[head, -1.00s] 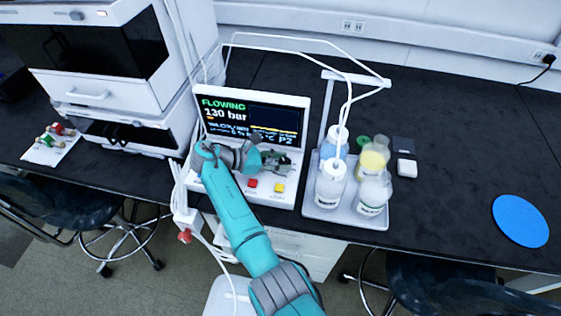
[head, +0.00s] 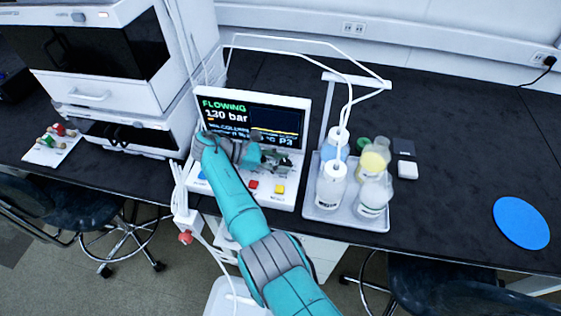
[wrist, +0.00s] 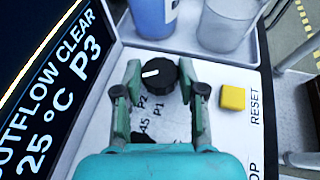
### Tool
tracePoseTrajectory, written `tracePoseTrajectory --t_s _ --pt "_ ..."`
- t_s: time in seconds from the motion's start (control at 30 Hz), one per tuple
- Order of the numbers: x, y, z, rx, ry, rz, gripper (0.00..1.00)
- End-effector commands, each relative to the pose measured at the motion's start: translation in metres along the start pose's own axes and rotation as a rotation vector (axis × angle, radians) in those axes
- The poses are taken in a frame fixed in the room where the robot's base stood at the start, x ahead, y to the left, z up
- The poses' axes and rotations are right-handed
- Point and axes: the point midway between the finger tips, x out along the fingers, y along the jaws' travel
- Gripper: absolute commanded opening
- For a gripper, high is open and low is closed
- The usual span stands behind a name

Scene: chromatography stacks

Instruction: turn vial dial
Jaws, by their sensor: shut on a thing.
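The black vial dial (wrist: 165,88), a round knob with a white pointer mark, sits on the white control panel. In the wrist view its pointer faces left, and the labels P1 and P2 show printed below it. My gripper (wrist: 159,92) has one finger on each side of the knob and is shut on it. In the head view my gripper (head: 272,160) is over the panel, just below the screen, and hides most of the dial. The screen (head: 252,122) reads FLOWING, 130 bar and P3; in the wrist view it reads OUTFLOW CLEAR, 25 °C, P3.
A yellow RESET button (wrist: 233,97) lies right of the dial, and a red button (head: 253,185) is near it. A grey tray (head: 345,217) with several bottles stands right of the panel, with tubing above. A blue disc (head: 520,221) lies on the dark bench, with clear room around it.

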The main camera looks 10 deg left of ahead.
Motion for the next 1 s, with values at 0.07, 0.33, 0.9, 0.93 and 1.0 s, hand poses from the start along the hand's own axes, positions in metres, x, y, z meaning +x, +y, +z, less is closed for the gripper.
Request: tracePoseTrajectory --t_s 0.07,0.33,0.9,0.93,1.0 --pt "0.001 -0.001 -0.001 -0.002 0.001 -0.001 0.05" --pt "0.001 0.0 -0.001 -0.002 0.0 0.0 0.65" --pt "-0.051 0.001 0.0 -0.003 0.0 0.003 0.65" --pt "-0.054 0.0 0.0 -0.004 0.0 0.002 0.65" --pt "-0.058 0.001 -0.001 -0.004 0.0 0.0 0.65"
